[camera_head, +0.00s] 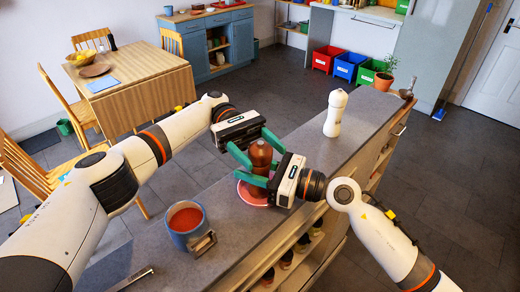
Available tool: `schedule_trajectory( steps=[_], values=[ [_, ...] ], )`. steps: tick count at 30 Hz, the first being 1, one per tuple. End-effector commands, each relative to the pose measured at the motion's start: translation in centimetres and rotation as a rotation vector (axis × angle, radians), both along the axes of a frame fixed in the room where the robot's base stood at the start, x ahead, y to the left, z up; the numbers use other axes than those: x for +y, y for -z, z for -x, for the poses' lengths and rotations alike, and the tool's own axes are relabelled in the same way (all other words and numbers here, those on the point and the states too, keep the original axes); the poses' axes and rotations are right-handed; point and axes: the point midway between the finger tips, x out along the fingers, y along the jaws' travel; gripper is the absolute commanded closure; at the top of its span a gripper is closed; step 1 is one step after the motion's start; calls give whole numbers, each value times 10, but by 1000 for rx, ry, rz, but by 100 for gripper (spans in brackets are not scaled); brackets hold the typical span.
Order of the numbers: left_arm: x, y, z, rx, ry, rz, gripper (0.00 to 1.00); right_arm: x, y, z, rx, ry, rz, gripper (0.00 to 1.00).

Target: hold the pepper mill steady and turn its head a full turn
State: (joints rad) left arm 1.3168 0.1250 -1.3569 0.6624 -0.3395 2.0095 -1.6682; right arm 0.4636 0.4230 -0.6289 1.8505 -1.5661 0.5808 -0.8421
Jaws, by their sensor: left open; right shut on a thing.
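The brown pepper mill (261,157) stands upright on the grey counter, over a pink plate (245,191); my grippers partly hide its base, so I cannot tell if it rests on the plate. My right gripper (258,177) comes from the right and is shut on the mill's lower body. My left gripper (259,147) comes from the upper left and is open, its green fingers on either side of the mill's head. Whether they touch the head I cannot tell.
A white mill-shaped bottle (335,113) stands farther along the counter (300,140). A blue pot (187,226) with red contents stands nearer, below my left arm. A potted plant (385,76) stands at the counter's far end. A wooden table (140,93) is at the left.

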Motion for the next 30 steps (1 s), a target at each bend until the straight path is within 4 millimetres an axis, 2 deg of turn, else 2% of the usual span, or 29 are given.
schedule_trajectory(
  steps=[5, 15, 19, 24, 30],
  values=[
    [0, -7, 0, -1, 2, 2, 36, 0, -1, -1, -1, 2, -1, 91],
    [0, -69, 0, -2, 1, 3, 36, -1, -1, -1, -1, 2, -1, 91],
    [1, -88, -1, -2, -1, 2, 36, -1, -1, -1, -1, 2, -1, 91],
    [1, -99, -1, 0, -1, 1, 36, -1, -1, -1, -1, 2, -1, 91],
    [1, -100, 0, 1, 0, 1, 36, -1, -1, -1, -1, 2, -1, 91]
  ],
)
